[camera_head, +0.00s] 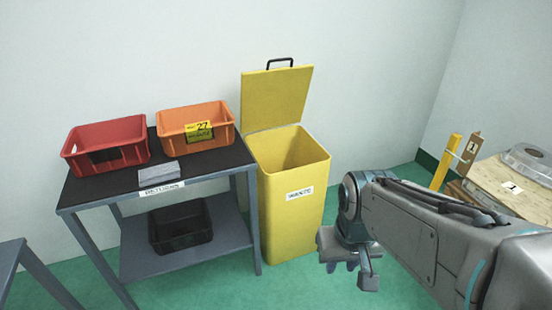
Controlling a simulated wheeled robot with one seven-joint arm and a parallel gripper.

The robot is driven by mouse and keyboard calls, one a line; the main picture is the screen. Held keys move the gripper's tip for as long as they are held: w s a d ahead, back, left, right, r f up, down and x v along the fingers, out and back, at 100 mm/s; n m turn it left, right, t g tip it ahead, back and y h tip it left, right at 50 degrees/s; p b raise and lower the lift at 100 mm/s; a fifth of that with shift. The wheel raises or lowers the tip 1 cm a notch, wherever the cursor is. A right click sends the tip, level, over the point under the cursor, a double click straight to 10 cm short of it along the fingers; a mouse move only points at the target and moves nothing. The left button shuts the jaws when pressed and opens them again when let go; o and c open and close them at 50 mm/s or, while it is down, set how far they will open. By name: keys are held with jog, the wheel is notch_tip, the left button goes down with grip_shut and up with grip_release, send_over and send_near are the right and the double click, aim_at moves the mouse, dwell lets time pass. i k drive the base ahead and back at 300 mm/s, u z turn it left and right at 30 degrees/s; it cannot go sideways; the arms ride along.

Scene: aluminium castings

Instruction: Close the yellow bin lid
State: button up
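The yellow bin (290,215) stands on the floor against the wall, with a white label reading WASTE. Its yellow lid (276,96) is raised upright at the back edge, with a black handle (280,63) at the top. The bin's mouth is uncovered and no contents show. My gripper (350,275) is to the right of the bin, lower than its rim and apart from the lid in the picture.
A grey table (240,153) stands left of the bin, with a red crate (105,165), an orange crate (215,140) and a grey block (159,173) on top. A black crate (180,240) sits on its lower shelf. Castings on a wooden pallet (500,187) and a yellow post (446,160) are at right.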

aim_at(270, 98)
jog(key=z, duration=0.6)
jog(key=i, duration=1.25)
jog(key=u, duration=0.65)
jog(key=i, duration=0.65)
jog(key=u, duration=0.55)
